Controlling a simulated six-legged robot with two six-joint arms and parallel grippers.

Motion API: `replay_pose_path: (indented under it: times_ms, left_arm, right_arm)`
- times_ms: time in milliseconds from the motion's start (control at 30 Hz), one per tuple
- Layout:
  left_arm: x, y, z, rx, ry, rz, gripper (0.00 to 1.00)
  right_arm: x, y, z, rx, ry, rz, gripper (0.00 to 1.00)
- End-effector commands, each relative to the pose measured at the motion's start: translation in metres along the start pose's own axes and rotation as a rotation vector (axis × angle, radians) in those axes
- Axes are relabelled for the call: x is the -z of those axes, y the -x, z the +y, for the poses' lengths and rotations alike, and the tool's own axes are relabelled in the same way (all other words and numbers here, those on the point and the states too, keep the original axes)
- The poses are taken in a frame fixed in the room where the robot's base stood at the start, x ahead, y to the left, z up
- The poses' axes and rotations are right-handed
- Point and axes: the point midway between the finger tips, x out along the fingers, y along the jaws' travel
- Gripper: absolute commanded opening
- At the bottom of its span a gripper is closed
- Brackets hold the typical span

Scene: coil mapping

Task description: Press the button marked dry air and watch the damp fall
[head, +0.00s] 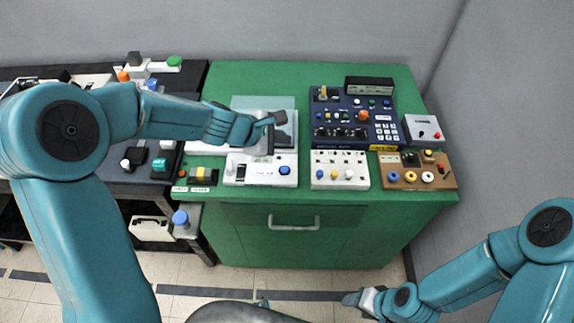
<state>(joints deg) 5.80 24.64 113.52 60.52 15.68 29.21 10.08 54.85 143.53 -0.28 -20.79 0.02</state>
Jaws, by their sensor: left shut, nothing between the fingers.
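A white box (261,177) with a round blue button (284,170) and a dark switch at its left sits at the front of the green cabinet. Its small label is too small to read, and I cannot tell which button is marked dry air. My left gripper (271,138) is shut and empty, over the back edge of this box, up and left of the blue button. It hides part of the box and of a pale grey panel (262,102) behind. My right gripper (354,299) is low, in front of the cabinet, with its fingers too small to judge.
On the green cabinet (340,75) stand a dark blue control panel (352,117), a white box with several knobs (340,171), a brown box (416,171) and a small grey box (423,128). A dark bench stands at left, grey walls behind and right.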

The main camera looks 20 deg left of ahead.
Motion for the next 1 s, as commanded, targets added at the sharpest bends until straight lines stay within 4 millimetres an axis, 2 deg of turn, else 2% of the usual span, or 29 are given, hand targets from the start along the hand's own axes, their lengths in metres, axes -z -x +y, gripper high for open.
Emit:
replay_pose_path:
  times_ms: [333,800,1000]
  left_arm:
    - [0.006,-0.010,-0.007,0.001,-0.001,0.001,0.00]
    - [0.038,-0.058,-0.038,0.001,-0.002,0.001,0.00]
    - [0.044,-0.066,-0.043,0.001,-0.003,0.001,0.00]
  right_arm:
    - [0.000,-0.012,0.004,0.000,0.000,0.000,0.56]
    - [0.002,-0.070,0.025,0.000,0.000,0.000,0.56]
    - [0.002,-0.080,0.029,0.000,0.000,0.000,0.56]
